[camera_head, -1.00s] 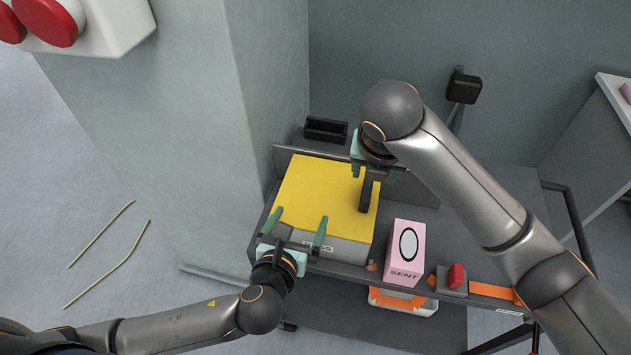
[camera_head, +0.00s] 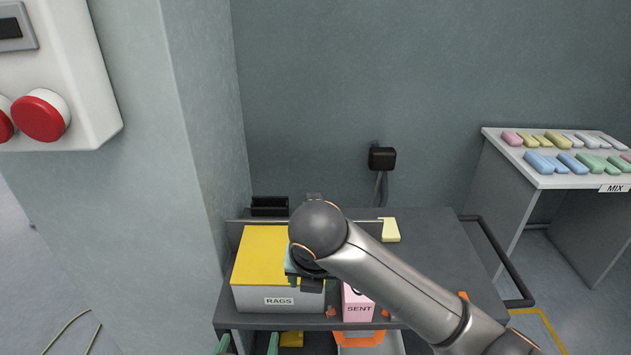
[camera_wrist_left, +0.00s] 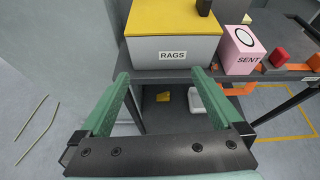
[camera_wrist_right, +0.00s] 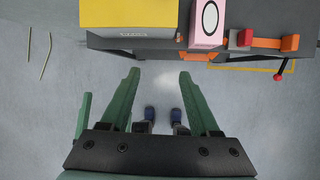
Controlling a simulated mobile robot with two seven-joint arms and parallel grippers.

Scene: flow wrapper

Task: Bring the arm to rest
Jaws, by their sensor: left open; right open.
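My left gripper (camera_head: 247,345) shows only as green fingertips at the bottom edge of the head view, in front of the cart. In the left wrist view its fingers (camera_wrist_left: 160,76) are spread and empty, with the rags box beyond them. My right arm crosses the cart from the right in the head view. Its gripper (camera_head: 308,284) is largely hidden under the wrist, near the front right of the rags box. In the right wrist view its green fingers (camera_wrist_right: 159,76) are apart with only floor between them.
The grey rags box (camera_head: 251,299) with a yellow top stands on the dark cart (camera_head: 440,250). The pink SENT box (camera_head: 357,311) is beside it, partly hidden by my arm. A side table (camera_head: 565,181) with several coloured bars stands right. A red button (camera_head: 41,116) is upper left.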

